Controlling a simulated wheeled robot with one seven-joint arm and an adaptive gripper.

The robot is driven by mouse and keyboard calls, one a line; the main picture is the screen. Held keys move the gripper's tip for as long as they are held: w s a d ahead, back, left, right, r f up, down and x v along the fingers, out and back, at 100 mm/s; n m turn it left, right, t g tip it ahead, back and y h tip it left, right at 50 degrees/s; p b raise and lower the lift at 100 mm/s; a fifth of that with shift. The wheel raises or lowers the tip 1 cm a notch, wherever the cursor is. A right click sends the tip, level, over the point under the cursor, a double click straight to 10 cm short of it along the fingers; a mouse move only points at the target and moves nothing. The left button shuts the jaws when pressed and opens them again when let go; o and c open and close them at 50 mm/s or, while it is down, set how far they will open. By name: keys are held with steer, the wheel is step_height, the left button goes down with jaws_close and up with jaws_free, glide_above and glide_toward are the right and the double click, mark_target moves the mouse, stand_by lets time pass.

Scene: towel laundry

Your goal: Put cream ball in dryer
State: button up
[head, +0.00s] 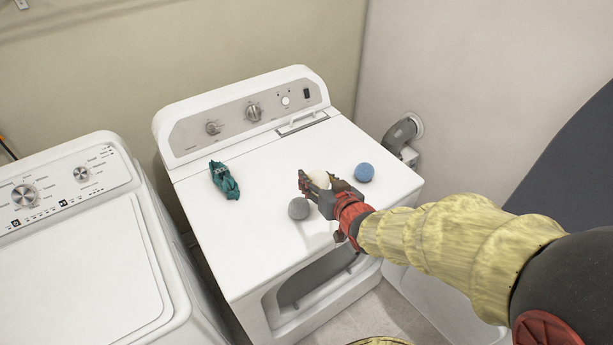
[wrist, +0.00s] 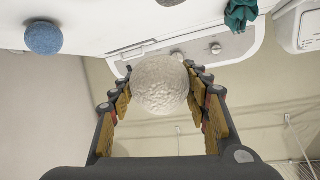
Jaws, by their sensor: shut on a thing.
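The cream ball (wrist: 160,85) is between the fingers of my gripper (wrist: 160,92) in the wrist view, with both fingers against its sides. In the head view the cream ball (head: 319,179) shows partly behind my gripper (head: 318,184), over the dryer's top. The dryer (head: 262,180) is white, with a knob panel at its back. Its front opening (head: 318,283) is partly in view below the top edge and looks open. I cannot tell from these views how far the ball is above the top.
A grey ball (head: 299,208) sits just left of my gripper on the dryer top, and a blue ball (head: 364,172) sits to the right. A teal cloth (head: 224,180) lies further left. A white washer (head: 85,250) stands left. A grey vent pipe (head: 402,133) is behind right.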

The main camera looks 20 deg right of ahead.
steer(key=shift+w+f, duration=0.2)
steer(key=shift+w, duration=0.1)
steer(key=w+d+f+b, duration=0.1)
steer(key=w+f, duration=0.2)
steer(key=w, duration=0.1)
steer(key=w+f+b, duration=0.2)
steer(key=w+f, duration=0.1)
steer(key=w, duration=0.1)
steer(key=w+d+f+b, duration=0.1)
steer(key=w+f, duration=0.2)
steer(key=w, duration=0.1)
steer(key=shift+w+d+b, duration=0.2)
steer(key=shift+d+b, duration=0.1)
steer(key=shift+w+f, duration=0.15)
steer(key=shift+w+f+b, duration=0.1)
steer(key=shift+f+b, duration=0.45)
steer(key=shift+f, duration=1.05)
steer(key=shift+f, duration=0.2)
steer(key=o, duration=1)
steer(key=shift+o, duration=0.4)
